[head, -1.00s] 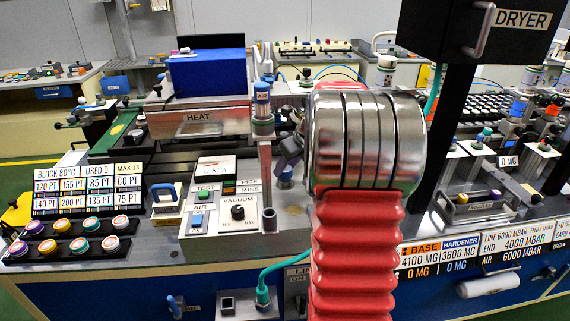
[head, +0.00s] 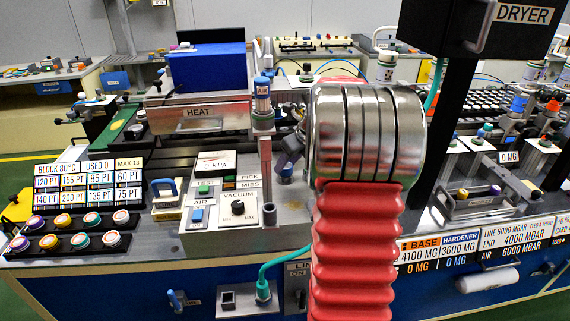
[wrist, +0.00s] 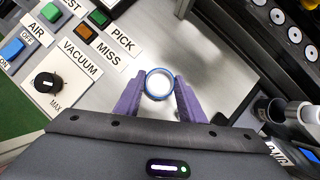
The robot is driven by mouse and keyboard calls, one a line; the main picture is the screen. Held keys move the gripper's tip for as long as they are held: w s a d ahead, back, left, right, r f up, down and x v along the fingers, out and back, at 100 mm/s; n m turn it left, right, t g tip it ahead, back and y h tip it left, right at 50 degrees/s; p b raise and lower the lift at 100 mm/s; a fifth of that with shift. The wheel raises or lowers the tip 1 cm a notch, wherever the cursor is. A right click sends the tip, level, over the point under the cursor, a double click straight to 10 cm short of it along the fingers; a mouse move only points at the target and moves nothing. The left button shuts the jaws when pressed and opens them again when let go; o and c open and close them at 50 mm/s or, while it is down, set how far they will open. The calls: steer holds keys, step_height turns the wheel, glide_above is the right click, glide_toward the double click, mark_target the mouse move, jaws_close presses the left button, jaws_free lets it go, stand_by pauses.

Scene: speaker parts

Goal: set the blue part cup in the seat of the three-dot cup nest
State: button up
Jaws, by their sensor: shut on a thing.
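In the wrist view, my gripper (wrist: 159,88) has its two purple fingers closed on the sides of the blue part cup (wrist: 147,84). The cup shows as a round blue rim with a white inside. It is held over a bare light-grey metal surface; its height above it is hard to judge. I cannot make out the three-dot cup nest in either view.
A control panel (head: 222,205) with a vacuum knob stands beside the gripper. In the wrist view, a black strip (wrist: 282,42) with several white discs is at the upper right, and dark and metal cylinders (wrist: 270,108) are at the right. Two racks of coloured cups (head: 70,243) are at left.

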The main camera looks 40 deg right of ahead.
steer(key=shift+f, duration=0.4)
stand_by(0.3)
steer(key=o, duration=1.3)
steer(key=v, duration=1.3)
steer(key=shift+s+r, duration=0.25)
steer(key=shift+s, duration=0.1)
